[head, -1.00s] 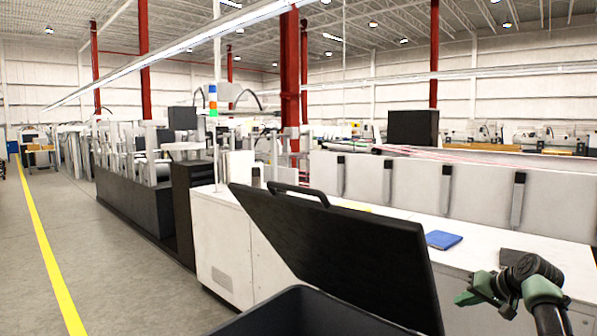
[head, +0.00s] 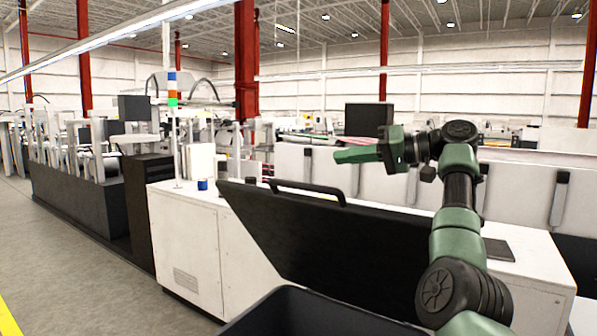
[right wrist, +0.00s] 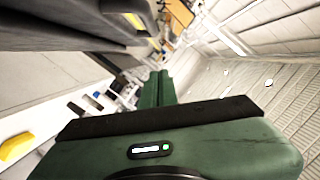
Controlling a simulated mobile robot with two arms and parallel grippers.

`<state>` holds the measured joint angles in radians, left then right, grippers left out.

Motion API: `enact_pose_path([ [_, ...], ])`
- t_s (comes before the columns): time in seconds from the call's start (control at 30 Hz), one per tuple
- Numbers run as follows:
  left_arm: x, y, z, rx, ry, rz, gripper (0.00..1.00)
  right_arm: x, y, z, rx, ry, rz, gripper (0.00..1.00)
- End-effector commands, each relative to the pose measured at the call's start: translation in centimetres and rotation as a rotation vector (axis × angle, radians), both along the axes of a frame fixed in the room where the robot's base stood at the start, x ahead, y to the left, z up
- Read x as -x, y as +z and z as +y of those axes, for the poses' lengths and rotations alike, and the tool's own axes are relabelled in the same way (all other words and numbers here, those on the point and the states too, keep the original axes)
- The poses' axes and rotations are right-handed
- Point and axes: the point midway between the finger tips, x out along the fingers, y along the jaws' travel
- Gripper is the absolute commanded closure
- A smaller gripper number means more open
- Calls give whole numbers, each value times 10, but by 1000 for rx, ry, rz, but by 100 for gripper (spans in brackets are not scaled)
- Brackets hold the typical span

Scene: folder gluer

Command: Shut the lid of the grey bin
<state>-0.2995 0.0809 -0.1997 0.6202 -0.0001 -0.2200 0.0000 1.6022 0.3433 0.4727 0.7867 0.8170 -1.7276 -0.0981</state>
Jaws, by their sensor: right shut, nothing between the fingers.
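The grey bin (head: 285,312) is at the bottom of the head view, only its upper part showing. Its dark lid (head: 335,245) stands open, tilted up, with a bar handle (head: 308,190) along its top edge. My right gripper (head: 345,155) is shut and empty. In the head view it appears above the lid's top edge, right of the handle, apart from the lid. Its green fingers also show in the right wrist view (right wrist: 158,88). A dark surface at that view's upper left may be the lid. My left gripper is not in view.
A white machine cabinet (head: 185,240) stands behind the bin, with a blue cup-like item (head: 203,184) on top. A dark flat item (head: 497,249) lies on the machine top at right. The grey floor (head: 75,270) at left is clear.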

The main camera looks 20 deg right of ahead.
Motion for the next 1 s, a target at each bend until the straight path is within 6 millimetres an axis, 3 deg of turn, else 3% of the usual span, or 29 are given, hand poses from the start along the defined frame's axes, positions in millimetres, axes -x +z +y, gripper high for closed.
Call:
enact_pose_path([
  [0.53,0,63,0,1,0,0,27,-66,-16,75,-1,0,4,100],
  [0.7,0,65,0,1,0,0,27,-56,-34,82,-1,-3,3,100],
  [1.0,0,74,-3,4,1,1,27,-48,-47,91,-1,-2,2,100],
])
